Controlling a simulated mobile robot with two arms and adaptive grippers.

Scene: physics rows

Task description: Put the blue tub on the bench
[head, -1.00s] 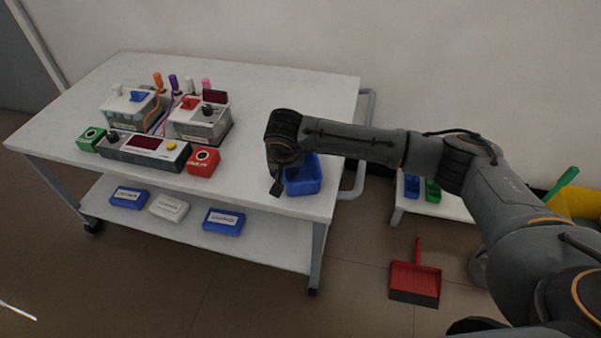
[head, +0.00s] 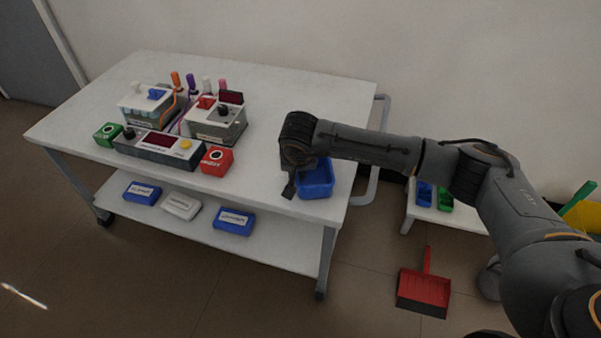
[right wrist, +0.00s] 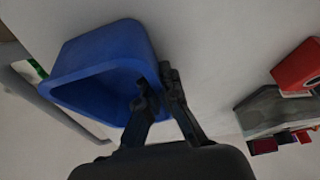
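The blue tub (head: 318,181) is upright at the front right end of the white bench top (head: 262,194). I cannot tell whether its base touches the top. My right gripper (head: 290,187) is at the tub's left side, pointing down. In the right wrist view the fingers (right wrist: 157,88) are close together with the wall of the tub (right wrist: 100,55) between them, one finger inside and one outside. The tub looks empty there. My left gripper is not in view.
Device boxes, a control panel (head: 158,148), a green box (head: 108,134) and a red box (head: 217,160) stand on the bench's left part. Labelled cases (head: 233,221) lie on its lower shelf. A red dustpan (head: 423,291) and a low white stand (head: 455,218) are at right.

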